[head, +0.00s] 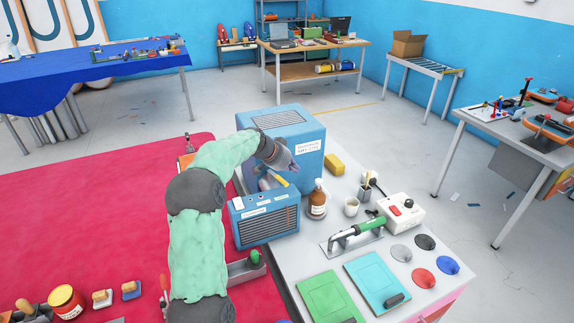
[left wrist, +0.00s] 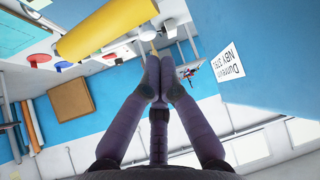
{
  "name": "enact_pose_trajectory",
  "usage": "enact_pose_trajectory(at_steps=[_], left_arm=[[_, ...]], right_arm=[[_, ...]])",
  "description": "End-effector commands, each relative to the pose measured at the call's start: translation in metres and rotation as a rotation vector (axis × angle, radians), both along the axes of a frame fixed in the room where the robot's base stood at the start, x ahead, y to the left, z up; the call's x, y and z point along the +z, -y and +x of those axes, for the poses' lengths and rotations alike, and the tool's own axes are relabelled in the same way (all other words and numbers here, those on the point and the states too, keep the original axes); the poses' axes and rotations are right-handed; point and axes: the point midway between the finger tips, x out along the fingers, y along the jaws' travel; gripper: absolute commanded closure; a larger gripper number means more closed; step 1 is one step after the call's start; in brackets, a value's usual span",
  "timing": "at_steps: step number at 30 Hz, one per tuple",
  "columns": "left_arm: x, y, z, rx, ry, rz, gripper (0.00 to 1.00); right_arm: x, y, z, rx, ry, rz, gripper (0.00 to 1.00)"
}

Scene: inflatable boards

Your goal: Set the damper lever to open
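A small blue unit (head: 268,222) with a dark grille and white label stands on the grey worktop. A yellow lever (head: 279,179) shows above it beside a grey part; I take it for the damper lever. In the left wrist view, which is upside down, a thick yellow bar (left wrist: 108,28), likely the same lever, lies close to the fingers. My left gripper (head: 289,166) is just above the lever, in front of a large blue box (head: 286,125). Its fingers (left wrist: 159,62) are together, with nothing visible gripped. Contact with the lever cannot be told. My right gripper is not in view.
A brown bottle (head: 317,200), a white cup (head: 351,206), a yellow block (head: 334,164) and a green-handled tool (head: 366,230) stand right of the unit. A white switch box (head: 402,210) and coloured discs lie farther right. Red material (head: 110,205) spreads left.

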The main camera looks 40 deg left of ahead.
Motion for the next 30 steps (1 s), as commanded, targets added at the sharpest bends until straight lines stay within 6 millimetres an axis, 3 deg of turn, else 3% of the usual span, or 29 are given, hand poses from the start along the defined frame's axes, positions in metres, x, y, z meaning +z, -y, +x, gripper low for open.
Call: enact_pose_trajectory(at_steps=[3, 9, 23, 30], left_arm=[[-0.002, -0.005, -0.018, 0.003, 0.000, 0.000, 1.00], [-0.006, -0.008, -0.035, 0.002, 0.000, -0.001, 1.00], [-0.006, -0.009, -0.039, -0.001, 0.000, 0.000, 1.00], [-0.010, -0.012, -0.046, -0.099, -0.001, 0.001, 1.00]], right_arm=[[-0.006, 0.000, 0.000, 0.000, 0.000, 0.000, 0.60], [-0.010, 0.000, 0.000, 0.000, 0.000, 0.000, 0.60], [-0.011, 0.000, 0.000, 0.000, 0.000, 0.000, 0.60], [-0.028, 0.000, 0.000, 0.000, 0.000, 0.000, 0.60]])
